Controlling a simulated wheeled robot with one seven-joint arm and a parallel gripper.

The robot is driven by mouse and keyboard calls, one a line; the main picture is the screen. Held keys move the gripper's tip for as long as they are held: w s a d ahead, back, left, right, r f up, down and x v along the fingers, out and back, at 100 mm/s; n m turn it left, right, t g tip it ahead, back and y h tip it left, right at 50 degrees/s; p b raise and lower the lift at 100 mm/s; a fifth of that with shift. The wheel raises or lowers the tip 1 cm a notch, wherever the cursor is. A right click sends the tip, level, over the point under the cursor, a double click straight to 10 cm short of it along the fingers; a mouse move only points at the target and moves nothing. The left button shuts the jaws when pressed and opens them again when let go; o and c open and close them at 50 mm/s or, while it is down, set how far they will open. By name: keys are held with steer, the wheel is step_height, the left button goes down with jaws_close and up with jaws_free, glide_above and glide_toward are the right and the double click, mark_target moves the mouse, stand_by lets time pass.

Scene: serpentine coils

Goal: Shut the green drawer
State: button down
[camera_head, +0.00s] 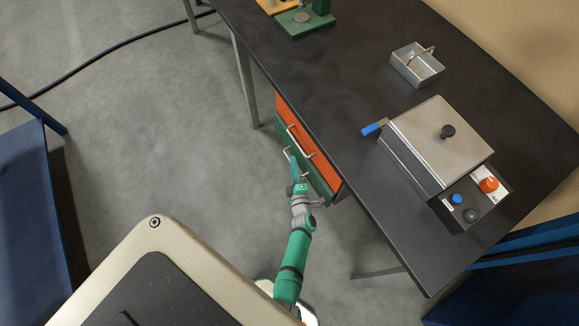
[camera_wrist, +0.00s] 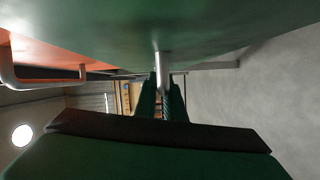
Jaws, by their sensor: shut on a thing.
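The green drawer (camera_head: 319,184) is under the dark table, directly below an orange drawer (camera_head: 306,149). Its green front (camera_wrist: 220,30) fills the top of the wrist view. I cannot tell how far it stands out, if at all. My gripper (camera_head: 292,161) is at the green front, shut on the drawer's pale metal handle (camera_wrist: 163,64). In the wrist view my gripper's fingers (camera_wrist: 161,96) close around the handle, and they hide part of it.
The orange drawer's own handle (camera_wrist: 40,76) is close by on the left in the wrist view. A table leg (camera_head: 245,80) stands beyond the drawers. A metal box with a lid (camera_head: 440,140) and a small open tray (camera_head: 417,65) are on the tabletop. Floor left of the drawers is clear.

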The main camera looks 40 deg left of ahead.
steer(key=shift+w+d, duration=0.25)
steer(key=shift+w, duration=0.3)
steer(key=shift+w+d, duration=0.25)
steer(key=shift+w, duration=0.25)
steer(key=c, duration=1.8)
jaws_free()
steer(key=shift+c, duration=0.2)
steer(key=f+v, duration=0.1)
steer(key=v, duration=0.9)
steer(key=shift+s+d+r, duration=0.2)
steer(key=shift+s+r, duration=0.15)
steer(key=shift+r, duration=0.15)
